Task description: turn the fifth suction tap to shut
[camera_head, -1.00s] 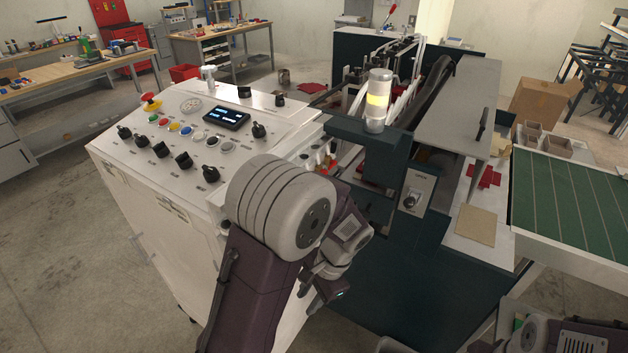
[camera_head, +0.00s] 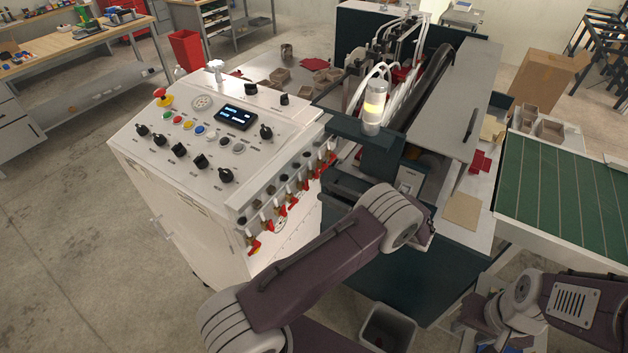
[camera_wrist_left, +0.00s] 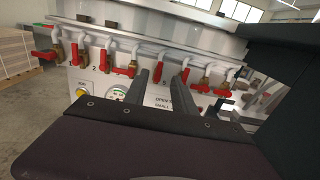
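A row of red-handled suction taps runs along the console's side edge in the head view. In the left wrist view the tap that looks like the fifth from the left (camera_wrist_left: 158,73) has its red handle hanging down; I cannot confirm its number. My left gripper (camera_wrist_left: 160,84) has its two dark fingers apart, one on each side of that tap in the picture; contact cannot be told. In the head view my left gripper is hidden behind its own wrist. My right gripper (camera_head: 482,312) is low at the right, its fingers unclear.
The white control console (camera_head: 190,160) with knobs and buttons stands left of the dark green machine (camera_head: 375,250). A grey bin (camera_head: 388,328) stands on the floor below my left arm. A green conveyor (camera_head: 560,200) is at the right. The floor at left is clear.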

